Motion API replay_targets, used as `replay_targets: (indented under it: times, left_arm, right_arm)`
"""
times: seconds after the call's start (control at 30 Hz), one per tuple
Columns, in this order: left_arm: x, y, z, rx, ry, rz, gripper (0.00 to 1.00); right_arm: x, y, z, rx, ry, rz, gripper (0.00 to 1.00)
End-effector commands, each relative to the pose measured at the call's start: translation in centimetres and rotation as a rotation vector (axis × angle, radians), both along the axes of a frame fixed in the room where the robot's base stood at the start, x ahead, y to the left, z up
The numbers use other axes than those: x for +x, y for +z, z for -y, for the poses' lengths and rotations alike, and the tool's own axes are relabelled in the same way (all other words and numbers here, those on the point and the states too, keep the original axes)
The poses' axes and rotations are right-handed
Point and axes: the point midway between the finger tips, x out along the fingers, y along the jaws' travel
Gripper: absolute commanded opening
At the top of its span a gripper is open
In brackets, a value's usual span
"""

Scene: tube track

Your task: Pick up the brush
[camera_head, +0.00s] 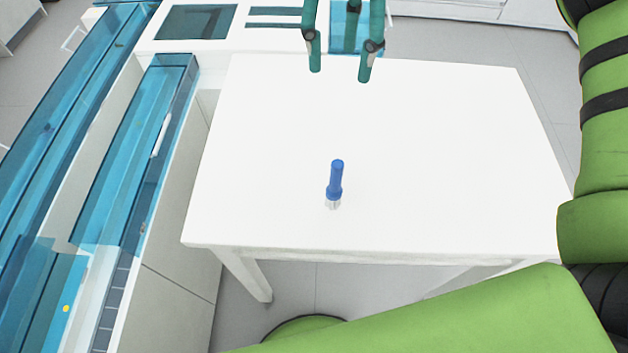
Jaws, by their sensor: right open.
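The brush (336,180) is a small item with a blue handle and a pale, whitish lower end. It appears to stand or lean near the middle of the white table (440,150), and its exact tilt is hard to tell. My right gripper (340,75) shows at the top of the picture with two teal fingers. The fingers are open, with nothing between them. They are over the table's far edge, apart from the brush. My left gripper is not in view.
Blue transparent-covered track units (150,130) run along the left, beside the table. A white panel with dark windows (195,22) stands behind the far left edge. The tabletop around the brush is clear. My green arm fills the right and lower right.

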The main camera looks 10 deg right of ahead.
Motion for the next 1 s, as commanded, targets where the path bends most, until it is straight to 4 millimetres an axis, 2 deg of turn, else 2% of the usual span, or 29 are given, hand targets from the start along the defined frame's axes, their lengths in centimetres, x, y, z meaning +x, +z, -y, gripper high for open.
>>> replay_targets:
  times: [0.03,0.3,0.37,0.43,0.57,0.7,0.83,1.0]
  left_arm:
    - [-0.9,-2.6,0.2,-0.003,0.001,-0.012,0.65]
    - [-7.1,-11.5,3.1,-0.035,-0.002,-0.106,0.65]
    - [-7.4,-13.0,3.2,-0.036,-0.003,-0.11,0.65]
    - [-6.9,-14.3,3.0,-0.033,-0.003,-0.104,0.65]
    - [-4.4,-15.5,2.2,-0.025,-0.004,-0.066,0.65]
    - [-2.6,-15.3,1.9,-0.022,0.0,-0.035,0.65]
    - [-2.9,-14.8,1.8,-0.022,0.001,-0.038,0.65]
    - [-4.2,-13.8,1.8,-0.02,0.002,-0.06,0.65]
  right_arm:
    - [0.0,-2.4,0.0,0.001,0.0,0.001,0.48]
    - [-0.1,-11.1,0.1,0.001,0.001,0.0,0.48]
    - [-0.2,-12.6,0.1,0.002,0.001,0.0,0.48]
    - [-0.2,-13.9,0.1,0.002,0.001,0.0,0.48]
    - [-0.2,-15.2,0.1,0.002,0.001,0.001,0.48]
    - [-0.2,-15.8,0.1,0.001,0.001,0.0,0.48]
    - [-0.2,-16.9,0.1,0.0,0.001,-0.002,0.48]
    - [-0.1,-19.0,-0.1,0.0,0.002,-0.005,0.48]
